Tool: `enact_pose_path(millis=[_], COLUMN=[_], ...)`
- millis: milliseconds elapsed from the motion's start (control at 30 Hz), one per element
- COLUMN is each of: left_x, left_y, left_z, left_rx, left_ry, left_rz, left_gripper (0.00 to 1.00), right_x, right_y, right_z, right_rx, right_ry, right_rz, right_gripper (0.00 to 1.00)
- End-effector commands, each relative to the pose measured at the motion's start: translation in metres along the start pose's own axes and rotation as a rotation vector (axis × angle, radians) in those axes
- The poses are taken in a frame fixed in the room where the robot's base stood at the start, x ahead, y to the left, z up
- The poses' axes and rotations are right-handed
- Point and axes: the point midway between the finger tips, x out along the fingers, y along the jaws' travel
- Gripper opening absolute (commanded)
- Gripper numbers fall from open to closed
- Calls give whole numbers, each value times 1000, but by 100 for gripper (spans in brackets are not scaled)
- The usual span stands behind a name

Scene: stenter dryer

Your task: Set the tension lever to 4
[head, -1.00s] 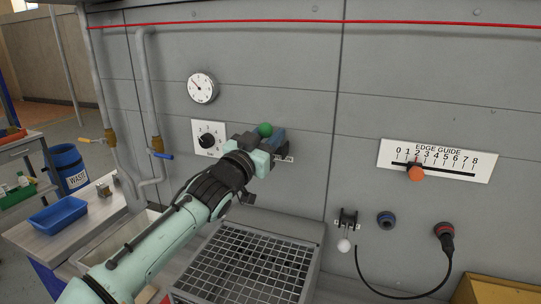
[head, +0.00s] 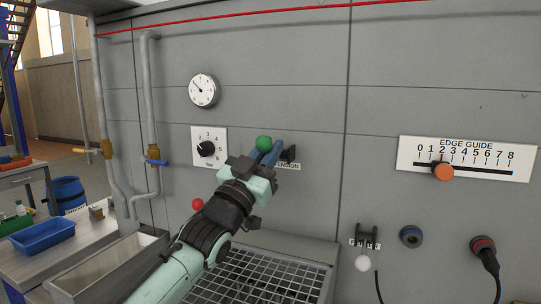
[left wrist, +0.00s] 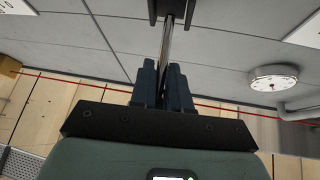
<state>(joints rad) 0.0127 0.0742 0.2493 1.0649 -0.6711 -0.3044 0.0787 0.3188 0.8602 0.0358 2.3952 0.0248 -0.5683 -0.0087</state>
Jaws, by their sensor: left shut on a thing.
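The tension lever has a green ball knob (head: 264,142) and stands out from the grey panel above a small plate reading "TENSION" (head: 287,166), partly hidden by my gripper. My left gripper (head: 270,154) is shut on the lever, its blue fingers just below and right of the knob. In the left wrist view, the lever's shiny metal rod (left wrist: 167,40) runs between the fingers (left wrist: 163,86) toward a dark mount at the top. The scale numbers and the lever's setting cannot be read. My right gripper is not in view.
A dial (head: 206,149) and a gauge (head: 204,90) are left of the lever. A red knob (head: 197,204) is beside my forearm. A metal grating (head: 285,275) lies below. The edge guide slider (head: 443,171) and a white-knobbed lever (head: 362,263) are to the right.

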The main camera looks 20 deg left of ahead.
Motion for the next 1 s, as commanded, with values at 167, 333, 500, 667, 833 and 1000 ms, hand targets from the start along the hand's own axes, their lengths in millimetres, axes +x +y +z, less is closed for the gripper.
enact_pose_path(millis=[167,333,500,667,833,1000], left_x=[-1,-1,-1,-1,-1,-4], left_y=[2,2,2,2,1,1], left_z=[-2,-2,-2,-2,-1,0], left_rx=[-2,-2,-3,-2,-2,-1], left_ry=[3,4,5,4,2,2], left_rz=[3,3,4,3,2,2], left_gripper=[0,0,0,51,51,51], right_x=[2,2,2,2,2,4], right_y=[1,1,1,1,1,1], right_z=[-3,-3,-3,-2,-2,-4], right_rx=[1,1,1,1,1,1], right_ry=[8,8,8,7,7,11], right_rz=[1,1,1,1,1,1], right_gripper=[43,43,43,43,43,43])
